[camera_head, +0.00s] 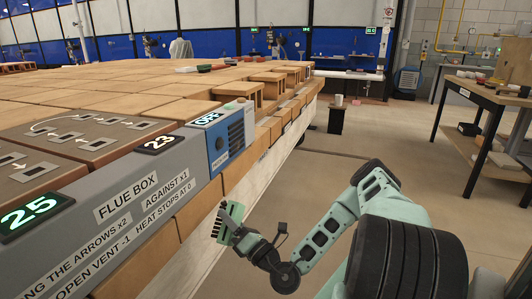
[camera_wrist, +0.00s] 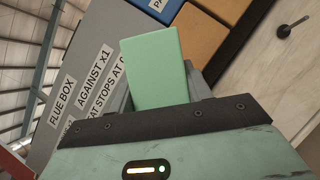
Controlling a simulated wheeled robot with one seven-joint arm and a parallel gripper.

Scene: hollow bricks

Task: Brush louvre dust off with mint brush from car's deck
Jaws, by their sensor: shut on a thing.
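The mint brush (camera_head: 229,218), with a row of dark bristles on its left side, is held in my gripper (camera_head: 241,233) beside the side of the brick-loaded car, below the blue box. In the wrist view a plain mint block (camera_wrist: 152,66), the brush's body, stands up between the jaws; its bristles are hidden there. The blue box (camera_head: 213,153) has an OFF display, a round dark knob and a dark slotted face (camera_head: 237,130) on its right, likely the louvre. Dust on it is too small to tell. The brush looks apart from the box.
The grey flue box panel (camera_head: 110,212) with 25 and 23 displays runs along the car's near edge. Bricks (camera_head: 150,90) cover the top. A side table (camera_head: 478,97) stands at the right. The floor (camera_head: 345,150) between is mostly clear.

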